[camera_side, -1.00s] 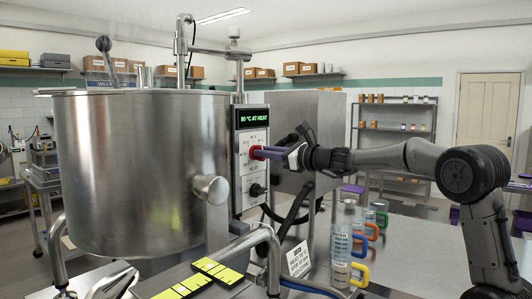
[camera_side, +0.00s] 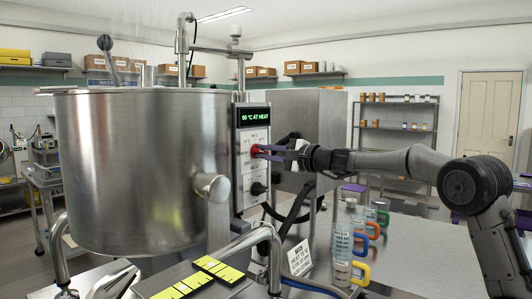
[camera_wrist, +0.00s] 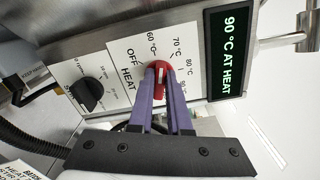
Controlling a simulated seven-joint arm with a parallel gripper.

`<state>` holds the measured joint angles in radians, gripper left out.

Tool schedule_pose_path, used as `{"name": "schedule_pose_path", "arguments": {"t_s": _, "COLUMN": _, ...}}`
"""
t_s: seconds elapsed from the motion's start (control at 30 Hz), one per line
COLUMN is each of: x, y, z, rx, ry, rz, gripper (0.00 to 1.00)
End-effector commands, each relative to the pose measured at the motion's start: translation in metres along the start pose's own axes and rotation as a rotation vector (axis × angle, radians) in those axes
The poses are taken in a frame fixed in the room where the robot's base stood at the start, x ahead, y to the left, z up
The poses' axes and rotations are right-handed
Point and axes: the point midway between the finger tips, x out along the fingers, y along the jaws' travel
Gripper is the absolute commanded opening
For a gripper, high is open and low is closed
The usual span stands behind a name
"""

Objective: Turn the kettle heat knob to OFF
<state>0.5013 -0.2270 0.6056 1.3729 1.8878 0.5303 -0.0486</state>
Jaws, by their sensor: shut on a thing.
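The red heat knob (camera_side: 256,149) is on the white front panel of the control box beside the kettle (camera_side: 140,170). It also shows in the wrist view (camera_wrist: 160,79), with a pale line along its grip, inside a dial marked OFF, 60, 70, 80 and 90. My gripper (camera_side: 264,152) has its two purple fingers on either side of the knob and is shut on it. The fingers partly hide the dial in the wrist view. The green display (camera_wrist: 229,54) reads "90 °C AT HEAT".
A black knob (camera_side: 257,189) sits lower on the same panel. Dark hoses hang beneath the control box. Bottles with coloured handles (camera_side: 343,245) and a small white sign (camera_side: 300,257) stand on the metal table below my arm.

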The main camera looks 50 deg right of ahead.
Motion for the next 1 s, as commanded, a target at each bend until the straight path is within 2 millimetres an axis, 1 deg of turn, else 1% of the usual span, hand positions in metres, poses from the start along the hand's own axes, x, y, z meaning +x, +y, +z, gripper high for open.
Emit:
{"name": "schedule_pose_path", "arguments": {"t_s": 0.7, "x": -0.0002, "y": 0.0048, "z": -0.0018, "rx": -0.680, "ry": 0.000, "rz": 0.001, "gripper": 0.00}}
{"name": "schedule_pose_path", "arguments": {"t_s": 1.0, "x": -0.0003, "y": 0.0056, "z": -0.0029, "rx": -0.923, "ry": 0.000, "rz": 0.000, "gripper": 0.00}}
